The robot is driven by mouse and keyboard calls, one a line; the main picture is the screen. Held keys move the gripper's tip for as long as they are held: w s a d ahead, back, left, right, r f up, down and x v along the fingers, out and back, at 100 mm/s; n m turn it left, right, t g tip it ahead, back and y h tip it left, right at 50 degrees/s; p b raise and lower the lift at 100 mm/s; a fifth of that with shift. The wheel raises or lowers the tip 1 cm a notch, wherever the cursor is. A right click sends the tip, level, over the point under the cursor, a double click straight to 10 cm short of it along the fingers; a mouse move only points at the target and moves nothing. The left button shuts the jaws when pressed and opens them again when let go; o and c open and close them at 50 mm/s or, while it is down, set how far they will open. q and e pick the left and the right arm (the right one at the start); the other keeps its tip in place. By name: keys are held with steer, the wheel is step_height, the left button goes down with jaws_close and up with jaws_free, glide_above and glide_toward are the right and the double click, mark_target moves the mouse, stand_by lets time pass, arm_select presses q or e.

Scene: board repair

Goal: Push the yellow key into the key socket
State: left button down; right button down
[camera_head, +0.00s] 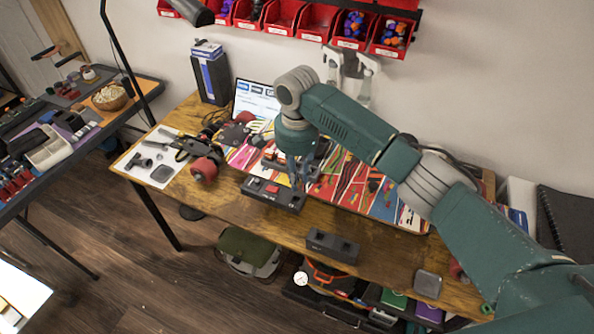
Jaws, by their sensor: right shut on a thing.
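My right gripper (297,172) reaches down over the middle of the wooden workbench, just above the back right part of a dark box (272,193) with a red part on top. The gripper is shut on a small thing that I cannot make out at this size. I cannot pick out the yellow key, which may be hidden by the fingers. I cannot tell for certain which part is the key socket; the dark box lies right below the fingertips. I cannot tell whether they touch it. My left gripper is not in view.
A longboard deck (380,190) with bright graphics lies behind the gripper. Trucks with red wheels (206,166) and tools on a white sheet (158,160) lie to the left. A second dark box (333,246) and a grey square (427,284) sit near the front edge.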

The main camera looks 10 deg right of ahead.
steer(key=shift+f, duration=1.85)
steer(key=shift+f, duration=0.7)
steer(key=shift+p, duration=0.55)
steer(key=shift+f, duration=0.4)
stand_by(0.8)
steer(key=shift+p, duration=0.6)
steer(key=shift+f, duration=0.6)
stand_by(0.8)
